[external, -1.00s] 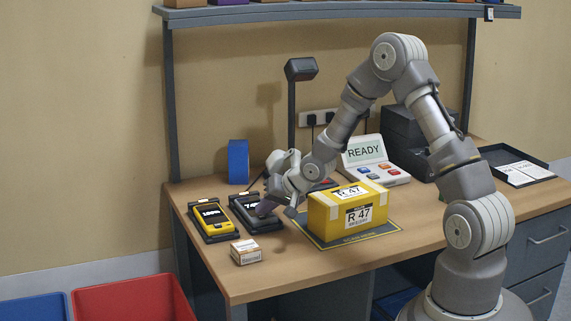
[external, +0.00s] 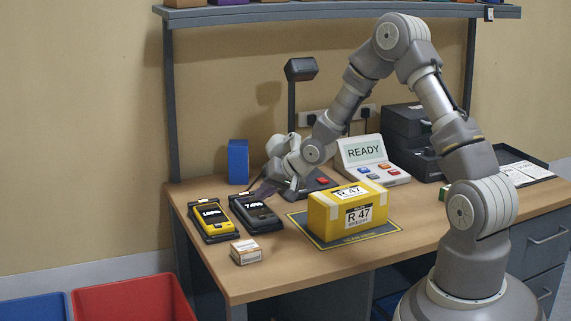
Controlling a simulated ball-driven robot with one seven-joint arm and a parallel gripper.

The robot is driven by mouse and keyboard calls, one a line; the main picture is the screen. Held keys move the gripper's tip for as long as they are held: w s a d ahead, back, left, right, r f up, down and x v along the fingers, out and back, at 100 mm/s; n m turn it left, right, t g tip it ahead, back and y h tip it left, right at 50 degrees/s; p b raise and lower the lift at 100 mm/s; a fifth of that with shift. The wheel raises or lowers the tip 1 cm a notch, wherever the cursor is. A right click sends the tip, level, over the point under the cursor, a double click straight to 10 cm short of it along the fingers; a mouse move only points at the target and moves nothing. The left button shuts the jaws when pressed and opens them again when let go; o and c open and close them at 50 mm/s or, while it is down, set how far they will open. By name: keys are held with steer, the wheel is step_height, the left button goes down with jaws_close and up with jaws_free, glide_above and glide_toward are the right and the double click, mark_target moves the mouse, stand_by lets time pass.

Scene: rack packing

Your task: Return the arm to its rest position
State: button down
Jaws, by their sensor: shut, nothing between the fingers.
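My gripper (external: 264,191) is above the back left of the desk (external: 215,272), just behind and right of the dark handheld device (external: 256,213). Its jaws are shut and hold nothing. The fingers are small and partly hard to make out against the dark things behind. My arm arches up from the base at the right, over the desk, and down to the gripper. The gripper is apart from the yellow box (external: 330,215), to its left and behind it.
A yellow handheld device (external: 210,222) and a small white box (external: 246,251) stand at the left. A scanner post (external: 292,105), a blue block (external: 238,162) and a console (external: 365,153) reading READY stand behind. A shelf (external: 300,14) spans above. Bins (external: 135,300) are at lower left.

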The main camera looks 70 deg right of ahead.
step_height(320, 180, up, 3)
steer(key=shift+f+p, duration=0.1)
steer(key=shift+p, duration=0.75)
